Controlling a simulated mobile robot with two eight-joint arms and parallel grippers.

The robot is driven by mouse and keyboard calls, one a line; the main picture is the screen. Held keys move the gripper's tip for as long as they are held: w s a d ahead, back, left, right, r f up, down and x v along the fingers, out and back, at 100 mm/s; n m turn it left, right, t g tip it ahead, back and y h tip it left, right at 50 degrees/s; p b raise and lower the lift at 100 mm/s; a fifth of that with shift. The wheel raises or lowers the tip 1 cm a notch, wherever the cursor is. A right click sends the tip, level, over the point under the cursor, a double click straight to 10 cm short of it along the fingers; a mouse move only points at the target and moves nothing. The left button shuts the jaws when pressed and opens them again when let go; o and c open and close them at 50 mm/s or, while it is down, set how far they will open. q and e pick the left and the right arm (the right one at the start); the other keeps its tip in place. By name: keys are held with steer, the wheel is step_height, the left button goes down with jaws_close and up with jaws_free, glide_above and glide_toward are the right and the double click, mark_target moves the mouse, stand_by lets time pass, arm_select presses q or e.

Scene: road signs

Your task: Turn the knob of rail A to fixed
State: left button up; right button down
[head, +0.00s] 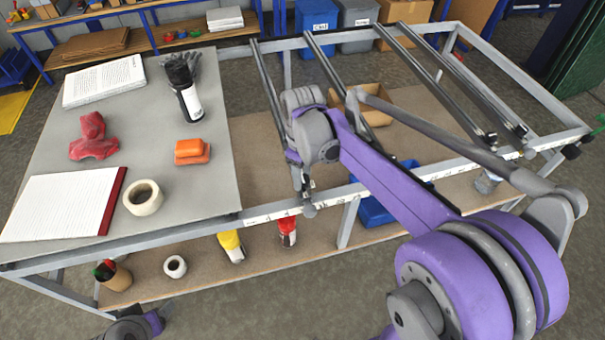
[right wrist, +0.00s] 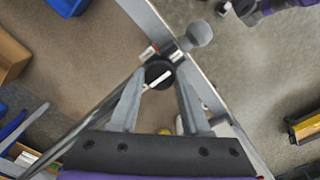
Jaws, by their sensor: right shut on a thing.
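In the right wrist view, a round black knob (right wrist: 158,75) with a white line across it sits where a rail meets the frame beam. The fingers of my right gripper (right wrist: 158,82) are shut on the knob, one on each side. The white line slants up to the right. Beside the knob are a red and white label (right wrist: 149,52) and a whitish label (right wrist: 176,56); their words are too small to read. In the head view, the right gripper is at the front end of the leftmost rail (head: 267,90), and my arm hides the knob.
A grey ball handle (right wrist: 198,33) stands close to the knob. Several more rails (head: 408,65) cross the frame to the right. The grey tabletop (head: 200,205) at left carries a bottle (head: 185,92), a tape roll (head: 143,197) and books. A lower shelf (head: 320,262) holds small items.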

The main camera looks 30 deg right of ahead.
arm_select(q)
steer(key=shift+f, duration=0.1)
arm_select(e)
steer(key=shift+m, duration=0.4)
steer(key=m, duration=0.3)
steer(key=shift+m+b, duration=0.3)
steer(key=shift+m, duration=0.1)
steer(key=m, duration=0.4)
steer(key=shift+m, duration=0.3)
steer(key=m, duration=0.4)
steer(key=shift+b, duration=0.4)
arm_select(q)
steer(key=shift+s+f, duration=0.25)
steer(key=shift+f, duration=0.3)
steer(key=shift+s+f, duration=0.25)
steer(key=shift+f, duration=0.3)
arm_select(e)
steer(key=m, duration=0.4)
steer(key=shift+m, duration=0.5)
steer(key=shift+c, duration=1.8)
jaws_free()
